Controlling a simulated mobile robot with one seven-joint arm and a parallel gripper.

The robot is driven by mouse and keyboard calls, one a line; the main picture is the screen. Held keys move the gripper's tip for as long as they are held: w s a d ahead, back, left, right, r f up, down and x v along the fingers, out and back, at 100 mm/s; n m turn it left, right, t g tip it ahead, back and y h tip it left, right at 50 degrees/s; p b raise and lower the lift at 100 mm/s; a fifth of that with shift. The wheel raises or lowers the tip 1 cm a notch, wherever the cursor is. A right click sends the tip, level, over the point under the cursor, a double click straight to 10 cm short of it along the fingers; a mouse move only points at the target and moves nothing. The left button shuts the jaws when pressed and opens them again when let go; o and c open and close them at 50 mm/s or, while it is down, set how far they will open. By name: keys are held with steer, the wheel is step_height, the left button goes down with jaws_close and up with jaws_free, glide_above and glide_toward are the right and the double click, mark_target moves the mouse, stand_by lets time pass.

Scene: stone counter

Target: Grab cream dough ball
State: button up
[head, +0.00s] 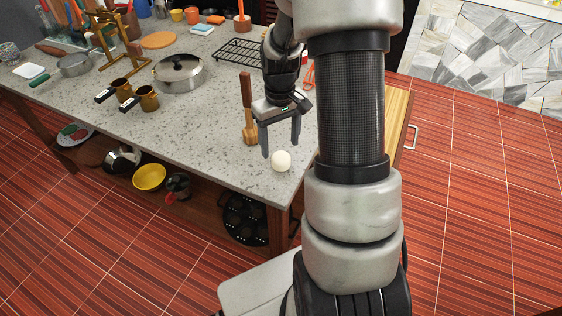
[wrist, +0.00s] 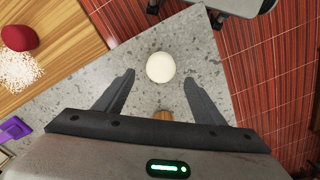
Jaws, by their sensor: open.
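The cream dough ball (head: 281,161) sits on the stone counter (head: 190,130) close to its front right corner. In the wrist view the ball (wrist: 160,67) lies just beyond my fingertips, roughly centred between them. My gripper (head: 281,149) is open and empty, pointing down above the counter just behind the ball. Both fingers also show in the wrist view (wrist: 160,82), spread on either side, apart from the ball.
A wooden board (wrist: 50,35) with a red item (wrist: 19,37) lies nearby. The counter edge is close to the ball.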

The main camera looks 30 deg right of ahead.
mark_target(281, 162)
steer(key=shift+s+f+b, duration=0.2)
steer(key=shift+f, duration=1.2)
steer(key=shift+s+f+b, duration=0.15)
steer(key=shift+f, duration=1.2)
steer(key=shift+c, duration=0.4)
steer(key=c, duration=1.1)
